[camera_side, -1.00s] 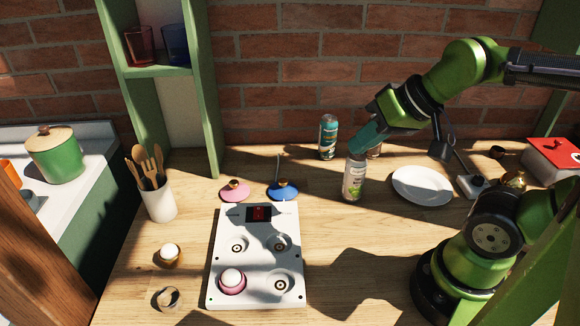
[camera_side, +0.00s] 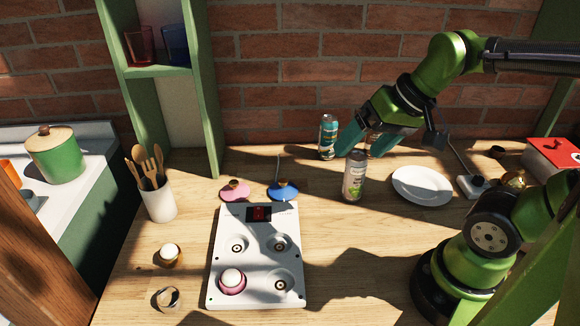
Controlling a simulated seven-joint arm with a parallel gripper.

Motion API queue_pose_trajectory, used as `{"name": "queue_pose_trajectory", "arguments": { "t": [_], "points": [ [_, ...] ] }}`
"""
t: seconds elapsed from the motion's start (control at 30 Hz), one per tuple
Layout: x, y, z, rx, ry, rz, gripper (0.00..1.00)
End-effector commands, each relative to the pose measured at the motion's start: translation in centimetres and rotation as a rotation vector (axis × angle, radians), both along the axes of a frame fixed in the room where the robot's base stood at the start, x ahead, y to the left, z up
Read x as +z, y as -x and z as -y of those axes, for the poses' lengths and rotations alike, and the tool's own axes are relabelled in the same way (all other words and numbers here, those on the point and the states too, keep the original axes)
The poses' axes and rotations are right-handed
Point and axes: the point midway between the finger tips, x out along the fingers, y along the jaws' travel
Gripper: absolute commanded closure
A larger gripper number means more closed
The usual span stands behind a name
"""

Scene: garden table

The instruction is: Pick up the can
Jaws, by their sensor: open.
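A pale can (camera_side: 354,176) with a silver top stands upright on the wooden table, right of the white panel. A teal can (camera_side: 328,137) stands behind it near the brick wall. Another can (camera_side: 373,140) stands at the back, mostly hidden behind my gripper. My gripper (camera_side: 361,148) is open, with its two teal fingers spread wide to the left and right just above the pale can's top. No can is held. Whether a finger touches the teal can cannot be told from this angle.
A white plate (camera_side: 422,186) lies right of the pale can. The white panel (camera_side: 257,262) with round sockets lies front left. Pink (camera_side: 235,190) and blue (camera_side: 283,191) discs lie behind the panel. A utensil cup (camera_side: 159,201) stands left. The table in front of the pale can is clear.

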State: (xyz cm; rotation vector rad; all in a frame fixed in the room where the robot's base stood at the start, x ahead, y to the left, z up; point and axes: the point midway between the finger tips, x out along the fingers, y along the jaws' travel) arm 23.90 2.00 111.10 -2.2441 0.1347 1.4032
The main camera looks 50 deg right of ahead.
Motion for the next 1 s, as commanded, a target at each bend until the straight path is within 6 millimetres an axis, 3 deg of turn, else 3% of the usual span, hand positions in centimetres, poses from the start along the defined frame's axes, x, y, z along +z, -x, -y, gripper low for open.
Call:
{"name": "queue_pose_trajectory", "arguments": {
  "t": [0.27,0.5,0.7,1.0],
  "points": [
    [-4.5,-0.7,5.4,-0.226,-0.298,-0.511,0.14],
    [-7.4,-1.1,10.5,-0.423,-0.733,-0.819,0.14],
    [-10.1,-1.2,16.0,-0.582,-1.168,-0.938,0.14],
    [-14.8,0.0,23.6,-0.765,-1.703,-0.917,0.14]
  ]
}}
